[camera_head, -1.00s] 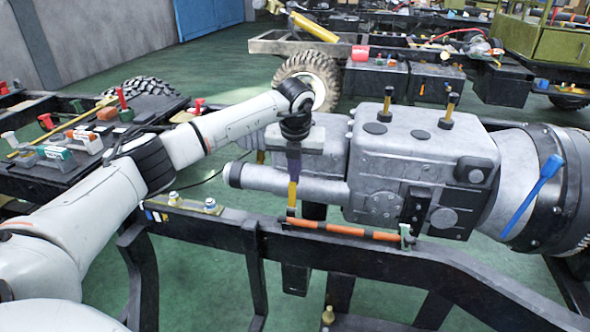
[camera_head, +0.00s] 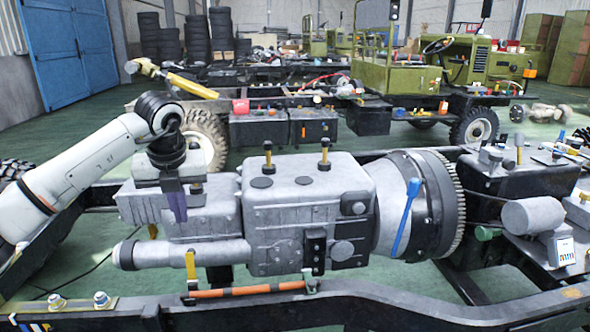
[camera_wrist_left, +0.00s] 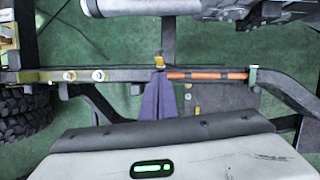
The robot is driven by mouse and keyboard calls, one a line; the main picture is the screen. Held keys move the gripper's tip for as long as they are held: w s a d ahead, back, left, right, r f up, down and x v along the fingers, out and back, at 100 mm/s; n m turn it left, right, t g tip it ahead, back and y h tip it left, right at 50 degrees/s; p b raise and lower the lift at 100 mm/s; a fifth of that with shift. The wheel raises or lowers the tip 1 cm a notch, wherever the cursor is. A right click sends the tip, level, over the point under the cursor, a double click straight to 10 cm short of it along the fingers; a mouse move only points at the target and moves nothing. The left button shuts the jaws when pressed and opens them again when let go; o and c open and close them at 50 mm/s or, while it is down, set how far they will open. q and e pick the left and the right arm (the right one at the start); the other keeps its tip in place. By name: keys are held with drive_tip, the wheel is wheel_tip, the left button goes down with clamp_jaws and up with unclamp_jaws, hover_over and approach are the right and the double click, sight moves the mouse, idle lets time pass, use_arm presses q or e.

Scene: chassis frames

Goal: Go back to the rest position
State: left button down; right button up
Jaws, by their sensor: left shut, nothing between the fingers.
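My left gripper (camera_head: 179,213) points down in front of the grey gearbox (camera_head: 310,205), its dark purple fingers closed together and empty. Its fingertips are above and apart from a yellow-handled tool (camera_head: 190,264) that stands at the left end of an orange bar on the near chassis rail. In the left wrist view the closed fingers (camera_wrist_left: 160,82) end close to the yellow piece (camera_wrist_left: 159,58) in the picture. My right gripper shows in neither view.
The dark chassis rail (camera_head: 420,308) runs along the front, with the orange bar (camera_head: 250,290) on it. A blue-handled tool (camera_head: 405,217) leans on the bell housing. Green floor shows between the frames.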

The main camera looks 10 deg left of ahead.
use_arm(q)
drive_tip(key=s+d+f+m+h, duration=0.1)
drive_tip(key=d+f+h, duration=0.25)
drive_tip(key=d, duration=0.45)
drive_tip(key=s+d+f+m+g+h, duration=0.1)
drive_tip(key=d+f+m+h, duration=0.1)
drive_tip(key=d+f, duration=0.35)
drive_tip(key=s+d+f+m+h, duration=0.1)
drive_tip(key=s+d+f+h, duration=0.15)
drive_tip(key=d, duration=0.65)
drive_tip(key=s+d+r+n+t+h, duration=0.25)
drive_tip(key=d+h, duration=0.35)
drive_tip(key=d, duration=0.3)
drive_tip(key=s+d+r+n+t+h, duration=0.1)
drive_tip(key=s+d+n+h, duration=0.25)
drive_tip(key=d+h, duration=0.35)
drive_tip(key=s+a+f+n+t+y, duration=0.2)
drive_tip(key=a+f+n+t+y, duration=0.95)
drive_tip(key=n, duration=0.75)
drive_tip(key=s+a+f+n+g+y, duration=0.2)
drive_tip(key=s+f+n+g, duration=0.1)
drive_tip(key=s+f, duration=0.5)
drive_tip(key=s+a+f+n+g+y, duration=0.2)
drive_tip(key=s+f+n+g, duration=0.2)
drive_tip(key=s+f, duration=0.5)
drive_tip(key=shift+a+f+g+y, duration=0.3)
drive_tip(key=shift+f+g+y, duration=0.05)
drive_tip(key=shift+f+g, duration=0.25)
